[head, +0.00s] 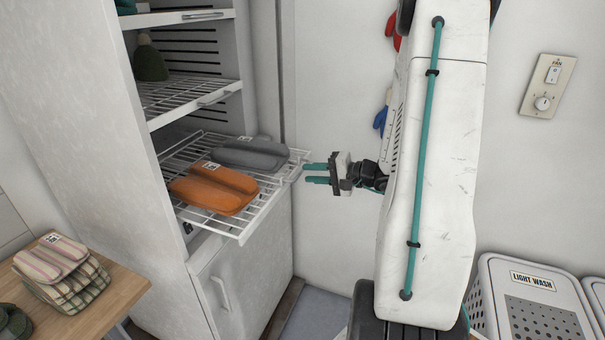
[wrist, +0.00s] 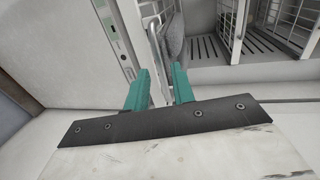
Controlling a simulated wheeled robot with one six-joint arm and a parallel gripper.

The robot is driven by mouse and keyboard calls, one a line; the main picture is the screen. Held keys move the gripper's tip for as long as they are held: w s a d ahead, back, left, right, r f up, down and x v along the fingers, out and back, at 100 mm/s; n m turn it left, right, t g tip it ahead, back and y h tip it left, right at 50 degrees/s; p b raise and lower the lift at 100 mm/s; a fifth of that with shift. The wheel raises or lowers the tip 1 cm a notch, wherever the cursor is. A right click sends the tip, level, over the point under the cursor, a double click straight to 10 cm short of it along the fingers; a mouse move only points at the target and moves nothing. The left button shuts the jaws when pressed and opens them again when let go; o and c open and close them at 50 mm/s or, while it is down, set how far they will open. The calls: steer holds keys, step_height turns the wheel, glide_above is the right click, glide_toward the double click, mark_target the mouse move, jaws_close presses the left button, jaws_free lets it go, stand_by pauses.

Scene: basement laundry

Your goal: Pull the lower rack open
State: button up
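The lower rack (head: 246,229) is a white wire shelf in a tall white cabinet (head: 92,120). It stands out well past the cabinet front. An orange slipper-like pair (head: 213,188) and a grey pair (head: 250,154) lie on it. My gripper (head: 306,173) is at the rack's front edge, its teal fingers pointing at it with a gap between them. In the wrist view, a pale bar, seemingly the rack's handle (wrist: 156,50), runs down toward the gap between the open fingers (wrist: 160,85). I cannot tell whether they touch it.
A middle rack (head: 180,97) holding a dark green hat (head: 149,62) sits inside the cabinet above. A closed door (head: 245,285) is below. A wooden table (head: 95,310) with striped slippers (head: 65,268) stands left. A light-wash basket (head: 530,300) stands right.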

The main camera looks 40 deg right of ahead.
steer(key=v, duration=0.3)
steer(key=shift+s+d, duration=0.1)
steer(key=shift+s, duration=0.1)
stand_by(0.4)
